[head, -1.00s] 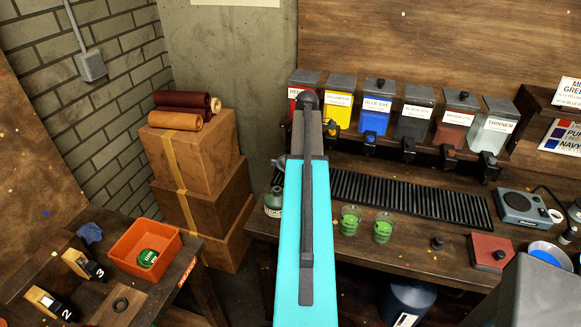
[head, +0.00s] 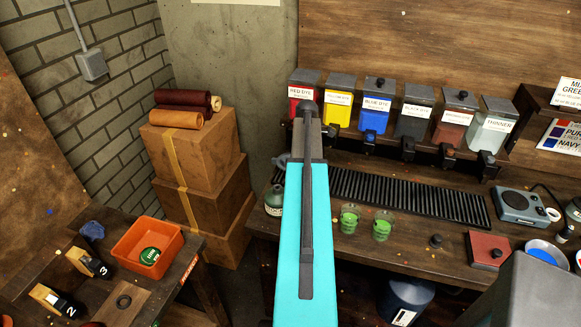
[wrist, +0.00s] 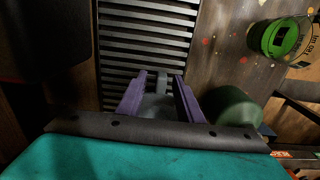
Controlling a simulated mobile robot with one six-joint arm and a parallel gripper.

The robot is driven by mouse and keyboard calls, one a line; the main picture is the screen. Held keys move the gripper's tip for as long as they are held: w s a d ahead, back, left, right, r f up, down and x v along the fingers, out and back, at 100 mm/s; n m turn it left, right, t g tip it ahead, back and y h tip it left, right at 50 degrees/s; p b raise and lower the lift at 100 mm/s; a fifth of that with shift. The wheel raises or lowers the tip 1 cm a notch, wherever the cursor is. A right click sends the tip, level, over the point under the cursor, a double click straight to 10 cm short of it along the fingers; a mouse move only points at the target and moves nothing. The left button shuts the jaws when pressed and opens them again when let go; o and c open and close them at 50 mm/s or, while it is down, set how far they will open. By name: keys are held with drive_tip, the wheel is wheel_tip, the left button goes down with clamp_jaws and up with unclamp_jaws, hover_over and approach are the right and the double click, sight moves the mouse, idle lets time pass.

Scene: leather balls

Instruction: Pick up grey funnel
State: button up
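A grey piece that looks like the grey funnel (wrist: 157,105) shows in the wrist view between the two purple fingers of my gripper (wrist: 161,77). The fingers stand apart on either side of it, and I see no clear grip on it. In the head view a small part of a grey rounded thing, likely the funnel (head: 281,161), shows just left of my arm, at the left end of the black slatted rack (head: 400,198). My arm hides the gripper and most of that spot in the head view.
A dark green bottle (head: 273,201) stands close to my arm; it also shows in the wrist view (wrist: 232,106). Two glasses of green liquid (head: 349,219) stand in front of the rack. Labelled dye containers (head: 376,105) line the shelf behind. An orange bin (head: 147,248) stands at left.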

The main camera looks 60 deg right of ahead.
clamp_jaws()
drive_tip(key=shift+r, duration=0.15)
drive_tip(key=shift+r+b, duration=0.9)
drive_tip(key=shift+r, duration=0.7)
drive_tip(key=s+a+r+b, duration=0.1)
drive_tip(key=s+a+b, duration=0.3)
drive_tip(key=s+a, duration=0.5)
drive_tip(key=shift+s+a+r+b, duration=0.25)
drive_tip(key=shift+s+a+b, duration=0.1)
drive_tip(key=shift+a, duration=1.45)
